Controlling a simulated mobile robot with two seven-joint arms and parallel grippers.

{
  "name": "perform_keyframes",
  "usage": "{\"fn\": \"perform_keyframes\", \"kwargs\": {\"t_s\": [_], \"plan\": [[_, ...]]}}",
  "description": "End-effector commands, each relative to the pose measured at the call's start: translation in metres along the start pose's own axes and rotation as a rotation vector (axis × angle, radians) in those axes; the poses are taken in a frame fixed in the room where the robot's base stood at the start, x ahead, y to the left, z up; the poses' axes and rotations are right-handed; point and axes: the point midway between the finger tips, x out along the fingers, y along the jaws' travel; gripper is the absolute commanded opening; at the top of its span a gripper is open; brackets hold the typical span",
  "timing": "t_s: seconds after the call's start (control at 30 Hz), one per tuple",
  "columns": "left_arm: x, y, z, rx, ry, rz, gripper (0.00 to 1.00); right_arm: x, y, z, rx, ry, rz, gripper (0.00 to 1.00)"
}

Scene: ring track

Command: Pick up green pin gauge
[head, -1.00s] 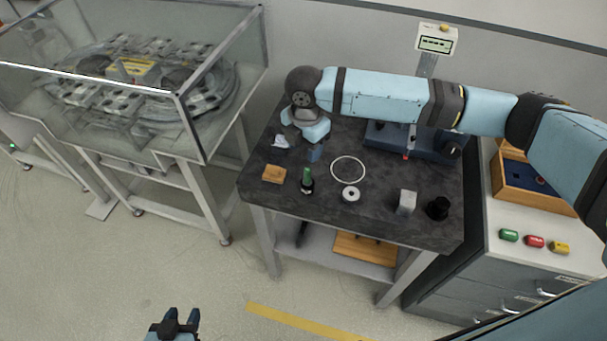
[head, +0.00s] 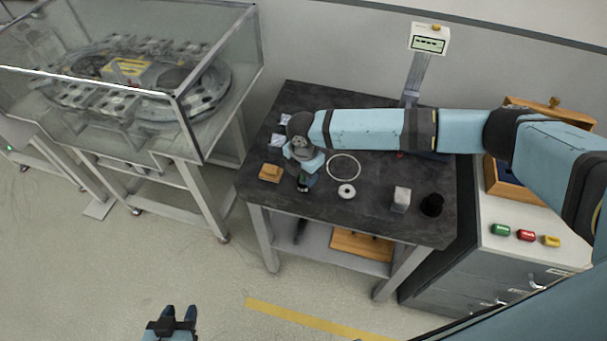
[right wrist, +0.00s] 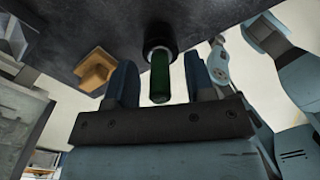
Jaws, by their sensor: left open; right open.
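The green pin gauge (right wrist: 160,78) stands in a dark round holder (right wrist: 159,38) on the dark table (head: 380,215). In the right wrist view it lies between the two fingers of my right gripper (right wrist: 160,85), which is open, with a gap on each side. In the head view my right gripper (head: 304,180) is over the pin's place near the table's left side and hides most of it. My left gripper (head: 175,312) is open and empty, low over the floor, away from the table.
A wooden block (head: 270,172) sits just left of my right gripper. A white ring (head: 344,167), a small white disc (head: 346,191), a metal block (head: 401,199) and a black cup (head: 432,205) lie to the right. A glass-walled machine (head: 130,85) stands at left.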

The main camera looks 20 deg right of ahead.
Motion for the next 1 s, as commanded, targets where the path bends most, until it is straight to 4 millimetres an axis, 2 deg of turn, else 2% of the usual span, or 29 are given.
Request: {"fn": "perform_keyframes", "kwargs": {"t_s": [0.13,0.3,0.37,0.77,0.87,1.0], "plan": [[0.000,0.000,0.000,0.000,0.000,0.000,0.43,0.000,0.000,0.000,0.000,0.000,0.000,0.49],[0.000,0.001,0.001,-0.001,-0.002,0.002,0.43,0.000,0.000,0.000,0.000,0.000,0.000,0.10],[0.000,0.002,0.001,-0.001,-0.002,0.003,0.43,0.000,0.000,0.000,0.000,0.000,0.000,0.00],[0.000,0.003,0.001,-0.002,-0.003,0.005,0.43,-0.005,0.000,0.000,-0.001,0.000,0.000,0.00],[0.001,0.003,0.002,-0.002,-0.002,0.005,0.43,-0.014,0.000,0.000,0.000,0.001,0.001,0.00],[0.002,0.003,0.004,-0.002,-0.002,0.005,0.43,-0.037,0.001,0.000,-0.001,0.000,0.003,0.00]]}}
